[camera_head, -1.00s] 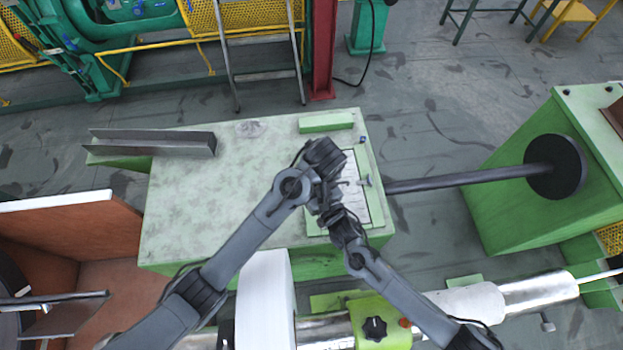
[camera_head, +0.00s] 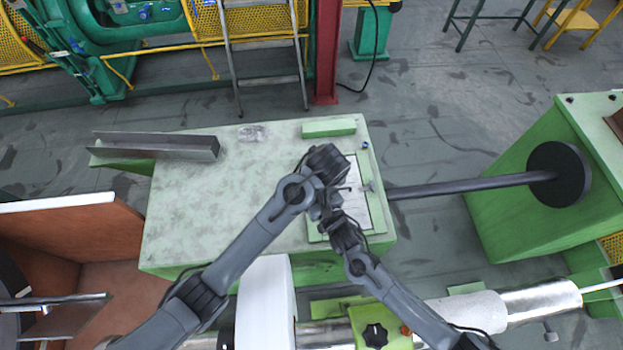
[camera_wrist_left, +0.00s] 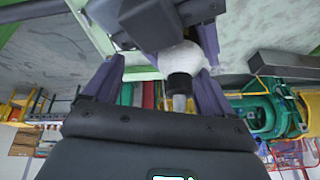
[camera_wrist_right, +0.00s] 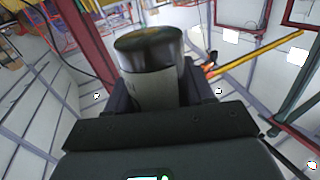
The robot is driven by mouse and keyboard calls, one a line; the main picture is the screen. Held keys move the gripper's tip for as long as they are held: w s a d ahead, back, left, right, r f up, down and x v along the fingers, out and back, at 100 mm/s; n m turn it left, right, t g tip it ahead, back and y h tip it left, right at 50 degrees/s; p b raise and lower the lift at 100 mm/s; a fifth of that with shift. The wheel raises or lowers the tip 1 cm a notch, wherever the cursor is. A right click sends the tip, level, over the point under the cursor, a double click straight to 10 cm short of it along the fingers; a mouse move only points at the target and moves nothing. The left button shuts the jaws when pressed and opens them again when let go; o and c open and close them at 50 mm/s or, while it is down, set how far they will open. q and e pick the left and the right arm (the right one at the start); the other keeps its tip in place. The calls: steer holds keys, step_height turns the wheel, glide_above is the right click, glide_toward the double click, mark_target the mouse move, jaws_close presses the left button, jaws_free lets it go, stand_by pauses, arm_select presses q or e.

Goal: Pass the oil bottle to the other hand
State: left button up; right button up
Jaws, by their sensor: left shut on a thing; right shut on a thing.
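The oil bottle shows in the left wrist view as a pale body (camera_wrist_left: 180,58) with a black collar and a narrow grey nozzle, between the two fingers of my left gripper (camera_wrist_left: 158,92). In the right wrist view the bottle is a grey cylinder (camera_wrist_right: 152,88) with a dark round end, between the fingers of my right gripper (camera_wrist_right: 158,92). Both grippers are shut on it, at opposite ends. In the head view my left gripper (camera_head: 325,197) and right gripper (camera_head: 340,222) meet above the green table's right part. The bottle is hidden there behind the grippers and wrists.
The pale green table (camera_head: 195,210) is mostly bare. A grey metal channel (camera_head: 160,146) lies at its left, a green block (camera_head: 329,127) and a small clear item (camera_head: 253,133) at its back. A dark horizontal bar (camera_head: 470,186) lies to the right, and a machine roller along the front.

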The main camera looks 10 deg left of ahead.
arm_select(q)
steer(key=shift+r, duration=0.1)
steer(key=a+v, duration=0.1)
steer(key=v, duration=0.5)
steer(key=s+a+f+t+h, duration=0.1)
steer(key=s+a+f+h, duration=0.1)
steer(key=s+a, duration=0.55)
steer(key=s+a+f+m+y, duration=0.1)
steer(key=s+a+f, duration=0.3)
steer(key=s+a, duration=0.35)
steer(key=s+a+f+m, duration=0.1)
steer(key=s+a+f, duration=0.4)
steer(key=s, duration=0.4)
steer(key=shift+s+d+r+g, duration=0.2)
steer(key=shift+s+d+g, duration=0.25)
steer(key=shift+d, duration=0.2)
steer(key=shift+s+d+r+g, duration=0.2)
steer(key=shift+s+d+g, duration=0.3)
steer(key=shift+d, duration=0.15)
